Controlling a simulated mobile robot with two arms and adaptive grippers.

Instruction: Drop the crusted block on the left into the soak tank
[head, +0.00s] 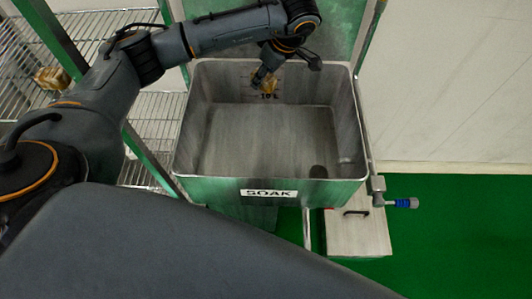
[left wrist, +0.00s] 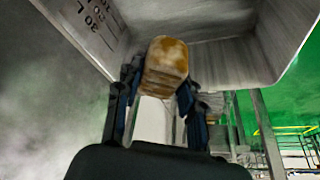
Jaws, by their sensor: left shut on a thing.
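The soak tank (head: 250,150) is an open grey metal basin with a "SOAK" label on its front, seen in the head view. My left gripper (head: 264,82) reaches over the tank's back part and is shut on a brown-yellow crusted block (head: 271,86). In the left wrist view the block (left wrist: 166,62) sits between both fingers (left wrist: 158,84), with tank walls (left wrist: 225,62) around it. The head view partly hides the block behind the fingers. I cannot tell its exact height above the tank floor. My right gripper is not in view.
Another brown-yellow block (head: 52,78) lies on the wire shelf (head: 100,30) at left. A green post (head: 145,155) stands between shelf and tank. A valve with a blue handle (head: 404,203) sticks out at the tank's right. A metal box (head: 357,235) sits below.

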